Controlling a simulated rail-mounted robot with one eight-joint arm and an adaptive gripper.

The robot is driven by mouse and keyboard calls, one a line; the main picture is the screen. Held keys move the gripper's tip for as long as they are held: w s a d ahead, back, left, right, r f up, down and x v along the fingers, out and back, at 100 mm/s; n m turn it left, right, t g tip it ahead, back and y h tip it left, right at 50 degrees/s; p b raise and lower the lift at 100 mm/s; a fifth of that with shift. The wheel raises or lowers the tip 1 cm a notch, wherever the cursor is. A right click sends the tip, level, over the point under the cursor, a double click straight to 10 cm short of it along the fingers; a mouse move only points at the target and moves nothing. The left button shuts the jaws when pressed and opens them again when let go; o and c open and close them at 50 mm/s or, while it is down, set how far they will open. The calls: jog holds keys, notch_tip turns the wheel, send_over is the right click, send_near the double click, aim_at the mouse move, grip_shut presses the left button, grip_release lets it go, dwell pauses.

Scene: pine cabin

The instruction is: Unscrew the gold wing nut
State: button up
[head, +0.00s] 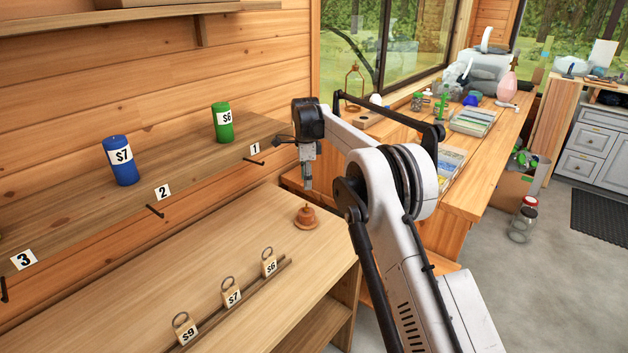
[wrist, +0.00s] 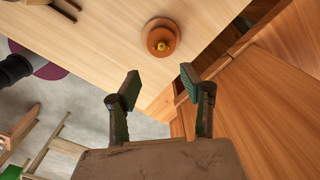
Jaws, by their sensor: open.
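The gold wing nut (wrist: 161,46) shows in the wrist view on top of a round reddish-brown wooden piece (wrist: 162,28). In the head view this wooden piece (head: 306,221) stands near the right end of the table; the wing nut is too small there to make out clearly. My gripper (wrist: 160,82) is open, with two apart fingers and nothing between them. In the head view my gripper (head: 308,186) points down and hangs above the wooden piece, apart from it. In the wrist view the nut lies beyond the fingertips.
The light wooden table (head: 180,255) is mostly bare. Three tagged padlock-like pieces, including one marked $7 (head: 231,296), stand along a rail at its front. A blue cylinder (head: 122,162) and a green cylinder (head: 223,122) stand on the numbered shelf behind. A cluttered bench (head: 495,135) stands right.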

aim_at(306, 208)
jog(key=shift+m, duration=0.3)
jog(key=f, duration=0.3)
jog(key=f+b, duration=0.1)
jog(key=f, duration=0.3)
jog(key=f+b, duration=0.1)
jog(key=f, duration=0.3)
jog(key=shift+w+a, duration=0.1)
jog(key=shift+w, duration=0.15)
jog(key=shift+r, duration=0.15)
grip_shut()
jog(key=n, duration=1)
jog(key=shift+n, duration=0.4)
jog(key=shift+r+p, duration=0.55)
jog(key=shift+r, duration=2.05)
